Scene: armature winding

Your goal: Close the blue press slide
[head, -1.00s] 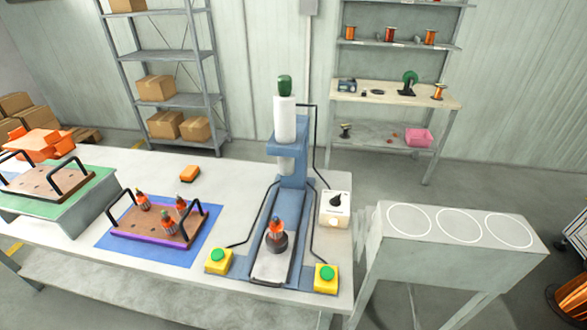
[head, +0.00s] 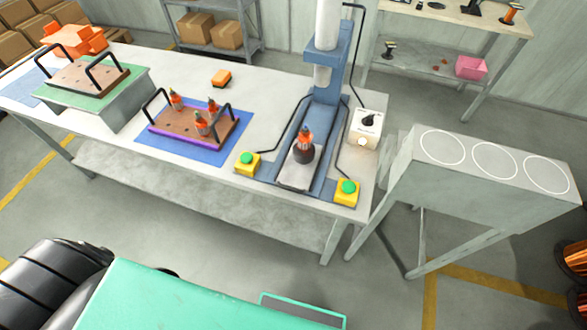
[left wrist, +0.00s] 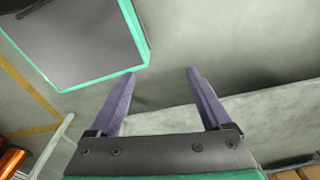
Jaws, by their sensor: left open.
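The blue press (head: 328,88) stands at the right end of the workbench in the head view. Its slide (head: 297,175), a pale plate between the blue rails, is at the front of the press base. An armature with an orange top (head: 306,138) stands upright in a dark holder on the slide, in front of the white press cylinder. My left gripper (left wrist: 160,72) shows in the left wrist view, open and empty, with its two purple fingers apart. It is away from the press. Neither gripper shows in the head view.
Yellow boxes with green buttons (head: 247,163) (head: 347,192) flank the slide. A white control box (head: 366,130) is at right. A tray with armatures (head: 163,138) lies on a blue mat. A grey stand (head: 420,172) with white circles stands right of the bench.

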